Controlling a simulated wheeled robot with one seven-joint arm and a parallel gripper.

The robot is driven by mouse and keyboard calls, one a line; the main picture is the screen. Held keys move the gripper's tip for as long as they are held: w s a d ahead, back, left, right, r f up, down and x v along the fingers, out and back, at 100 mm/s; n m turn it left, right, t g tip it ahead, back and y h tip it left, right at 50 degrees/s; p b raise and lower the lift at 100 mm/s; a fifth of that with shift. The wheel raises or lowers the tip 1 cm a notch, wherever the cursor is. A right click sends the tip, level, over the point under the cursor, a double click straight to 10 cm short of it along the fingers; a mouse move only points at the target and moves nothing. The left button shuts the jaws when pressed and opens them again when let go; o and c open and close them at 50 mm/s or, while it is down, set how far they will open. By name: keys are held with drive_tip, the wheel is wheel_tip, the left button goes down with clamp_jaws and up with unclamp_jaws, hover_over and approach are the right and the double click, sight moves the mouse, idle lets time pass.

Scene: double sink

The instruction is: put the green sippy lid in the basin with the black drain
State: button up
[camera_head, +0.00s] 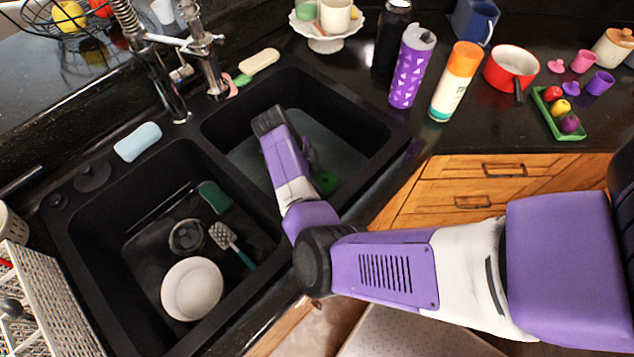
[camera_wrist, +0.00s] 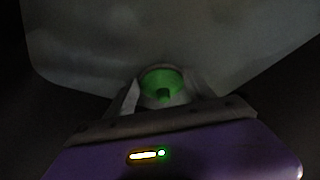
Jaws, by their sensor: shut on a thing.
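The green sippy lid (camera_wrist: 161,80) sits between the fingers of my gripper (camera_wrist: 160,92) in the wrist view, and the gripper is shut on it. In the head view the green lid (camera_head: 326,182) shows low in the right basin (camera_head: 352,140), beside my forearm, which hides most of the gripper. The right basin has a grey floor; I see no drain in it. The left basin (camera_head: 98,212) has a dark round drain-like piece (camera_head: 186,236) on its floor.
A white plate (camera_head: 192,289), a green sponge (camera_head: 214,196) and a slotted spatula (camera_head: 222,236) lie in the left basin. A black divider (camera_head: 236,170) separates the basins. A faucet (camera_head: 208,62) stands behind. A purple bottle (camera_head: 411,68) and a spray can (camera_head: 456,82) stand right.

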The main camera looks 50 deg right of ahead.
drive_tip(key=shift+f, duration=1.9)
drive_tip(key=shift+f, duration=0.1)
drive_tip(key=shift+f+b, duration=0.15)
drive_tip(key=shift+b, duration=0.2)
drive_tip(key=o, duration=1.4)
drive_tip(key=shift+o, duration=0.2)
drive_tip(key=shift+w+r+p, duration=0.1)
drive_tip(key=shift+r+p, duration=0.25)
drive_tip(key=shift+r, duration=0.1)
drive_tip(key=b+v, duration=0.1)
drive_tip(key=v, duration=1)
drive_tip(key=shift+r, duration=0.3)
drive_tip(key=shift+a, duration=0.1)
